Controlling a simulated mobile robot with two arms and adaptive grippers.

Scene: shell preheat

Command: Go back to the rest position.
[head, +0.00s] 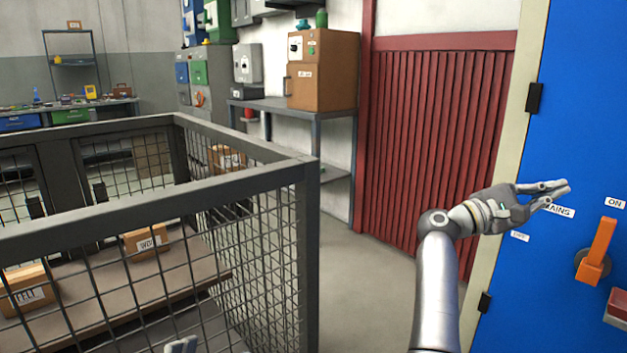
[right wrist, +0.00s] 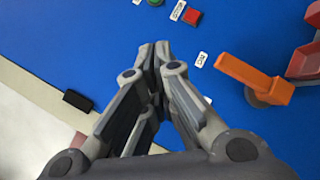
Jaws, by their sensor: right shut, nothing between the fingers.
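My right gripper (head: 566,187) is raised in front of the blue cabinet panel on the right. Its fingers point right, towards the orange lever, and overlap the "MAINS" label in the head view. In the right wrist view the fingertips (right wrist: 153,48) meet, shut and empty, apart from the lever. The orange lever (head: 598,250) stands nearly upright below the "ON" label (head: 615,203); it also shows in the right wrist view (right wrist: 255,77). A small grey piece at the bottom edge of the head view looks like the tip of my left gripper (head: 182,346); its fingers cannot be read.
A wire-mesh cage (head: 312,240) with boxes inside fills the left front. A red slatted door (head: 430,140) stands behind my right arm. A shelf (head: 290,105) bears a brown box (head: 322,70). Grey floor (head: 360,270) between cage and arm is clear.

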